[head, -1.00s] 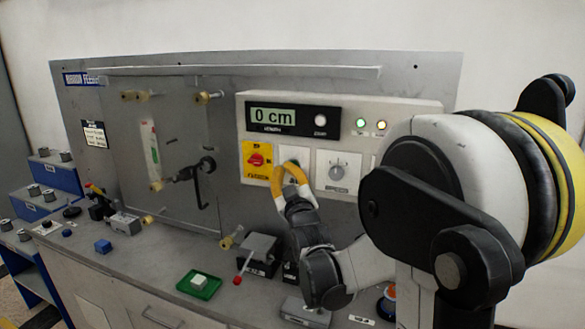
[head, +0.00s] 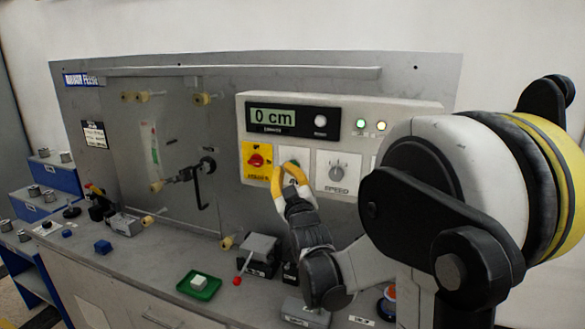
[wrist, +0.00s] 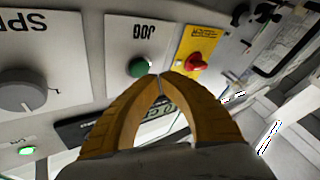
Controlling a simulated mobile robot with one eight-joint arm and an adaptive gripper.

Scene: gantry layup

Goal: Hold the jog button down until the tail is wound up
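The jog button (wrist: 140,66) is a green round button on a white plate marked JOG in the wrist view. In the head view my fingers mostly cover it. My gripper (wrist: 158,77) has yellow fingers that meet at the tips, with nothing between them. The tips are close beside the button; I cannot tell whether they touch it. The head view shows my gripper (head: 290,165) in front of the control box. The display (head: 272,117) reads 0 cm. I cannot make out a tail for certain.
A red knob on a yellow plate (head: 256,160) is left of the jog plate, and a grey speed dial (head: 338,172) is right of it. Indicator lamps (head: 361,124) glow above. A green tray (head: 199,284) and a dark block with a red-tipped lever (head: 258,255) stand on the bench.

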